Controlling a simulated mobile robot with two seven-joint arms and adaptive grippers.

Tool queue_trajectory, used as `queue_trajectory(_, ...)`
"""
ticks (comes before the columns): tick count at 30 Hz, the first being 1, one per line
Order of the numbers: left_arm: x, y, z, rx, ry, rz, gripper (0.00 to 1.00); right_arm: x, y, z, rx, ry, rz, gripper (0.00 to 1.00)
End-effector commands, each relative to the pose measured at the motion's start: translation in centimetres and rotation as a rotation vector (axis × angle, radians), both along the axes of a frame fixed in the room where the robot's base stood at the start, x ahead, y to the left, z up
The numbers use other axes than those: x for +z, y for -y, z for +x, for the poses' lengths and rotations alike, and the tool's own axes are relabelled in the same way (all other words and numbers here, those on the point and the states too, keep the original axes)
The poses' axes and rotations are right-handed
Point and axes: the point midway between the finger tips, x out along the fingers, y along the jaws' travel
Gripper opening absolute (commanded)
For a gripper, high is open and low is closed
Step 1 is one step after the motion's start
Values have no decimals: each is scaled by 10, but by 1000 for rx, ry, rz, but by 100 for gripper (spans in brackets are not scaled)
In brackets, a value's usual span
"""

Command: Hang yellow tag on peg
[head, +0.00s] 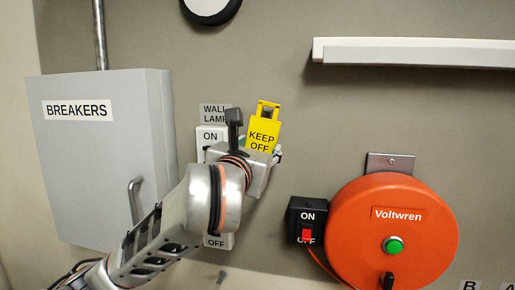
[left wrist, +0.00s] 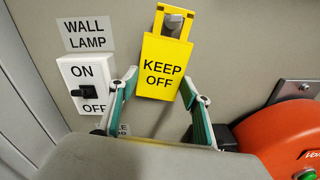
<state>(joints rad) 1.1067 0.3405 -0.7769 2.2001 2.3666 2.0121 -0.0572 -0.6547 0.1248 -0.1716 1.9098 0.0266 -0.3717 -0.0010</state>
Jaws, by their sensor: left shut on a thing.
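The yellow tag (head: 264,128) reads KEEP OFF and is upright in front of the wall, slightly tilted in the head view. It also shows in the left wrist view (left wrist: 161,68). A grey peg (left wrist: 174,23) shows within the opening at the tag's top; whether the tag's weight rests on it I cannot tell. My left gripper (left wrist: 160,84) has a finger at each side edge of the tag's lower part and is shut on it. In the head view the gripper (head: 262,152) partly hides the tag's lower end. My right gripper is not in view.
A wall lamp switch (left wrist: 86,88) is just left of the tag. A grey breaker box (head: 100,165) stands out at the left. An orange reel (head: 390,225) with a black switch box (head: 306,218) is at the lower right. A white wall bar (head: 420,52) is above.

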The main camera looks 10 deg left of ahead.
Motion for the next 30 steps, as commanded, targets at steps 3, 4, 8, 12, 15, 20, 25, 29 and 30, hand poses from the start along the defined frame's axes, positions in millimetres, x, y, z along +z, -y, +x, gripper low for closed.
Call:
queue_trajectory(3, 0, 0, 0, 0, 0, 0, 67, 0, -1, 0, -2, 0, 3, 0)
queue_trajectory(4, 0, 0, 0, 0, 0, 0, 67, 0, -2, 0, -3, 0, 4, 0)
queue_trajectory(8, 0, 0, 0, 0, 0, 0, 67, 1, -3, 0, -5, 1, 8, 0)
queue_trajectory(12, 0, 0, 0, 0, 0, 0, 67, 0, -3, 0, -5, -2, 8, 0)
queue_trajectory(15, 0, 0, -4, 0, 0, 0, 67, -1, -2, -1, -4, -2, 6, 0)
queue_trajectory(20, 1, 1, -24, -4, 2, -1, 67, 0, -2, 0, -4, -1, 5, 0)
queue_trajectory(25, 1, 1, -50, -3, 3, -1, 67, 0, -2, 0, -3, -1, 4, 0)
queue_trajectory(29, 1, 1, -64, 0, 2, 0, 67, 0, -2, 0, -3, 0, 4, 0)
queue_trajectory(30, 0, 1, -67, 0, 1, 1, 67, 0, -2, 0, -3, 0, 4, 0)
